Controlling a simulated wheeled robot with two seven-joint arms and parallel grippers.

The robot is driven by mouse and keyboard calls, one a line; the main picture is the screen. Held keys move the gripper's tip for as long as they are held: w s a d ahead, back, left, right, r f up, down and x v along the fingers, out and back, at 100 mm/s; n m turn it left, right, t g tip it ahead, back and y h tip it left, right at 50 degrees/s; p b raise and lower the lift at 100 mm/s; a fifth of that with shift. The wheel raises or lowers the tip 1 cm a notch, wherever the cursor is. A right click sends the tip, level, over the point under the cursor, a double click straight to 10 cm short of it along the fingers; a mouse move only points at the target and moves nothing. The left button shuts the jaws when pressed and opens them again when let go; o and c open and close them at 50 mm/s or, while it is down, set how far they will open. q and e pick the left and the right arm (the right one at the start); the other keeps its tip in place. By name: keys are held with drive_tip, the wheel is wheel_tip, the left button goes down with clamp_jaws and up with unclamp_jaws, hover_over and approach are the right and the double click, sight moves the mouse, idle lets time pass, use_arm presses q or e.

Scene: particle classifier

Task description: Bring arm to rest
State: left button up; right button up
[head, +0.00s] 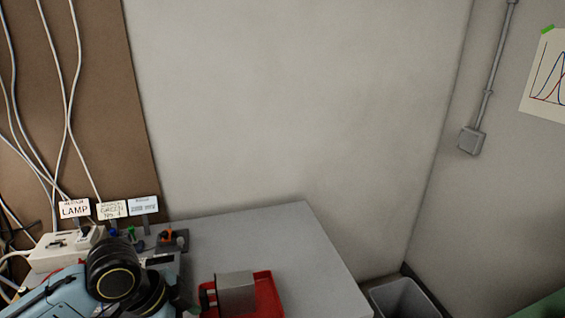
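My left arm (112,268), light blue with black joints, comes in at the bottom left over the table's left part. Its gripper does not show; the arm runs out of the bottom of the picture. My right arm and gripper are not in view. The grey table (285,232) fills the bottom middle. A red tray (267,287) lies on it, cut off by the bottom edge, with a grey metal block (236,292) in it.
A white power strip (62,246) with several cables and labels, including a LAMP label (74,208), stands behind my arm. A grey bin (403,297) stands right of the table. The table's back right is clear.

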use_arm(q)
drive_tip(key=s+d+f+n+t, duration=0.2)
drive_tip(key=s+f+n, duration=0.4)
drive_tip(key=s+a+f+n+y, duration=0.4)
drive_tip(key=s+a+n, duration=0.3)
drive_tip(key=s+a, duration=0.15)
wheel_tip(320, 180, down, 25)
drive_tip(key=s+d+g+b, duration=0.1)
drive_tip(key=s+b, duration=0.1)
drive_tip(key=s+a+f+g+b, duration=0.1)
drive_tip(key=s+a+f, duration=0.1)
drive_tip(key=s+f, duration=1.3)
drive_tip(key=shift+s+a+f+m+g+y, duration=0.3)
drive_tip(key=shift+a+f+m, duration=0.1)
drive_tip(key=shift+f, duration=0.5)
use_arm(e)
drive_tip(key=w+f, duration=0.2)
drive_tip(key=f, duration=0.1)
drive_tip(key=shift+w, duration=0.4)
